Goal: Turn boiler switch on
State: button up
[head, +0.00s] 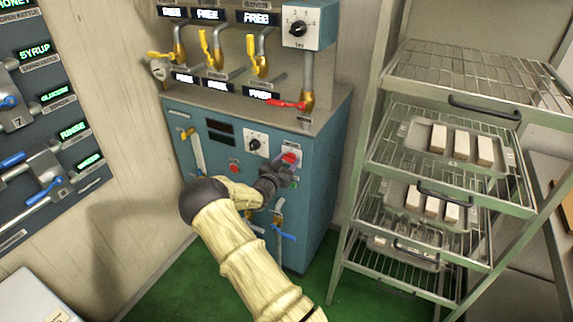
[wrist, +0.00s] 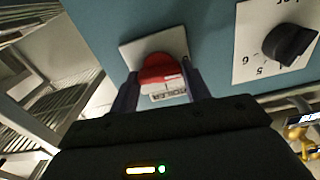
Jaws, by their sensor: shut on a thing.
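The boiler switch (wrist: 160,72) is a red knob on a white plate, with a "BOILER" label below it in the wrist view. In the head view the red switch (head: 290,158) sits at the upper right of the blue cabinet front. My gripper (wrist: 158,85) has one finger on each side of the red switch and is shut on it. In the head view my gripper (head: 284,170) reaches the panel from below and partly covers the switch plate. The exact angle of the switch is hard to tell.
A black dial (head: 254,144) on a white plate is left of the switch. A red button (head: 234,168) and blue-handled valve (head: 284,233) are on the same front. Yellow-handled taps (head: 205,42) stand above. A wire rack (head: 455,185) with trays stands at right.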

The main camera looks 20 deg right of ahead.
jog(key=m+b, duration=0.2)
jog(key=b, duration=0.1)
jog(key=m+b, duration=0.2)
jog(key=b, duration=0.1)
jog(key=shift+f+m, duration=0.3)
jog(key=shift+f, duration=0.05)
jog(key=m+b, duration=1.2)
jog(key=b, duration=0.5)
jog(key=shift+s+m+b, duration=0.1)
jog(key=shift+m+b, duration=0.2)
jog(key=shift+o, duration=0.2)
jog(key=shift+d+r, duration=0.1)
jog(key=shift+c, duration=0.2)
jog(key=o, duration=1)
jog(key=shift+s, duration=0.1)
